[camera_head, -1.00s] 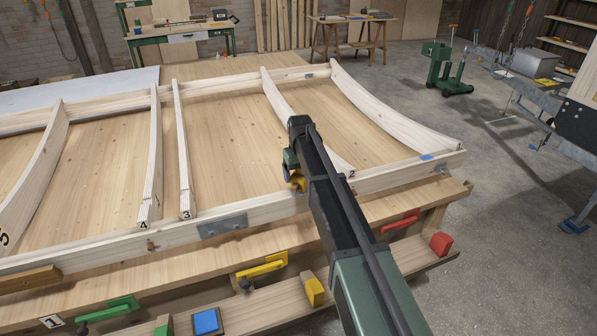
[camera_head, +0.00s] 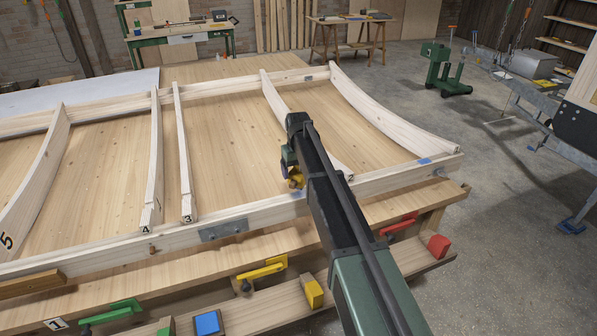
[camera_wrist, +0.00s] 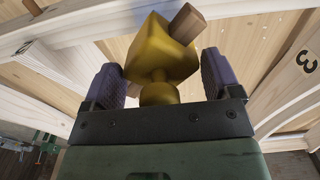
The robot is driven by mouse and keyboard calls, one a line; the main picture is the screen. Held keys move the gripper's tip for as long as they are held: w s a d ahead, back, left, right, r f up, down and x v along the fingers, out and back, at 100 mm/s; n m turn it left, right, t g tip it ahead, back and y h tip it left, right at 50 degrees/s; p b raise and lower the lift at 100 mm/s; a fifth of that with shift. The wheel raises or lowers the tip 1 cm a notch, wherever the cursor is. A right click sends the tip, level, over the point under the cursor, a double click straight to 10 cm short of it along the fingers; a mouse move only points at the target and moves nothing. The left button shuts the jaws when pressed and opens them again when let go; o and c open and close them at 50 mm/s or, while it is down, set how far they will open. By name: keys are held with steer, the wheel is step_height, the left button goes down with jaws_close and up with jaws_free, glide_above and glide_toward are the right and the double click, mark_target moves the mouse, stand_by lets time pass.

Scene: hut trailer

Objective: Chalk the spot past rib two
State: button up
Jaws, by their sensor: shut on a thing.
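My gripper (camera_head: 290,174) is shut on a yellow block-shaped holder (camera_wrist: 160,58) with a round knob between the two dark pads. A short brown stick (camera_wrist: 186,23) projects from the holder; I cannot tell if it is chalk. In the head view the yellow holder (camera_head: 297,178) hangs by the frame's near rail (camera_head: 270,205), left of rib two (camera_head: 277,97); I cannot tell if it touches the wood. Rib two's numbered end (camera_head: 351,177) shows just right of my arm. A blue patch (camera_head: 424,161) lies on the rail farther right.
Rib three (camera_head: 184,150) and rib four (camera_head: 153,165) stand left of my gripper; an unnumbered-looking end rib (camera_head: 395,118) curves at the right. A yellow clamp (camera_head: 262,272) and red clamp (camera_head: 398,226) sit along the bench's near side. Open floor lies to the right.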

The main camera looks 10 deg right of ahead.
steer(key=shift+r+p, duration=2.2)
steer(key=shift+r, duration=0.35)
